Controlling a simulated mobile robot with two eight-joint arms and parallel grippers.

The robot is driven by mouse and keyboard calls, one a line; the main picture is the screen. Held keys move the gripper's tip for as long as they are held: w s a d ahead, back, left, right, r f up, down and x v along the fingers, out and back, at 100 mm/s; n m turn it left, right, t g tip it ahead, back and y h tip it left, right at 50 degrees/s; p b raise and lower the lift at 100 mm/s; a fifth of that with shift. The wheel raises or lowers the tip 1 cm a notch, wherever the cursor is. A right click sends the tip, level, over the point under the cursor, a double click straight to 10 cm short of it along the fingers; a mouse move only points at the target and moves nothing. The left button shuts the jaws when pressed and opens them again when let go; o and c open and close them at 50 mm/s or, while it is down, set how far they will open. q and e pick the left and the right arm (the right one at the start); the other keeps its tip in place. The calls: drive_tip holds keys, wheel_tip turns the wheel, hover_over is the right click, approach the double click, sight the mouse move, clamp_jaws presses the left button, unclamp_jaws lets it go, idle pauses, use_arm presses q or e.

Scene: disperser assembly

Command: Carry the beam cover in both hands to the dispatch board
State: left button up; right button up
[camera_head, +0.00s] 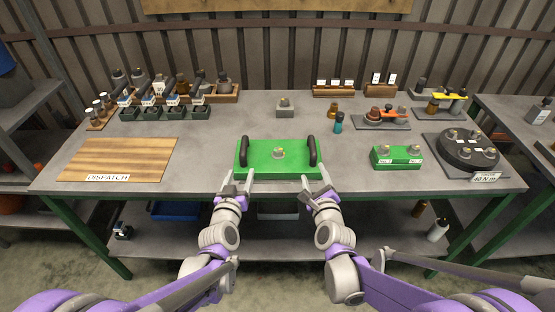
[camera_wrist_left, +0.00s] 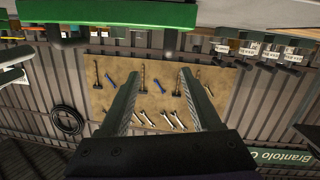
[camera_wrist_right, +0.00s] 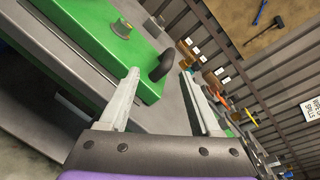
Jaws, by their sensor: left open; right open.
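The beam cover (camera_head: 262,167) is a green plate with a black handle at each end and a small knob in its middle. It lies near the front edge of the bench. The dispatch board (camera_head: 118,158) is a wooden striped board labelled DISPATCH at the bench's left. My left gripper (camera_head: 235,182) is open and empty at the cover's front left. My right gripper (camera_head: 320,181) is open and empty at its front right. In the right wrist view the cover (camera_wrist_right: 75,35) and its right handle (camera_wrist_right: 161,65) show close beyond the fingers (camera_wrist_right: 163,90). The left wrist view shows the cover's green edge (camera_wrist_left: 110,12).
A green block (camera_head: 397,157) and a round dark fixture (camera_head: 470,150) stand at the right. A grey block (camera_head: 285,107) and a teal bottle (camera_head: 338,123) stand behind the cover. Dark green bins (camera_head: 165,113) line the back left. Bench top between cover and board is clear.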

sight(243, 155)
use_arm(q)
drive_tip(key=shift+w+a+f+n+t+y, duration=0.15)
drive_tip(key=shift+w+f+n+t+y, duration=0.25)
drive_tip(key=shift+w+f, duration=0.25)
drive_tip(key=shift+w+a+f+n+t+y, duration=0.1)
drive_tip(key=shift+w+f+n+t+y, duration=0.25)
drive_tip(key=shift+w+f+y, duration=0.2)
use_arm(e)
drive_tip(key=m, duration=0.2)
drive_tip(key=w+f+m+t+h, duration=0.1)
drive_tip(key=m, duration=0.1)
drive_tip(key=w+d+f+m, duration=0.1)
drive_tip(key=m, duration=0.1)
drive_tip(key=shift+w+d+f+m+t+h, duration=0.1)
drive_tip(key=shift+w+f+m+t+h, duration=0.1)
drive_tip(key=shift+m+t+h, duration=0.15)
use_arm(q)
drive_tip(key=w, duration=1)
drive_tip(key=shift+w, duration=0.4)
use_arm(e)
drive_tip(key=w, duration=1)
drive_tip(key=shift+w, duration=0.4)
use_arm(q)
clamp_jaws()
use_arm(e)
clamp_jaws()
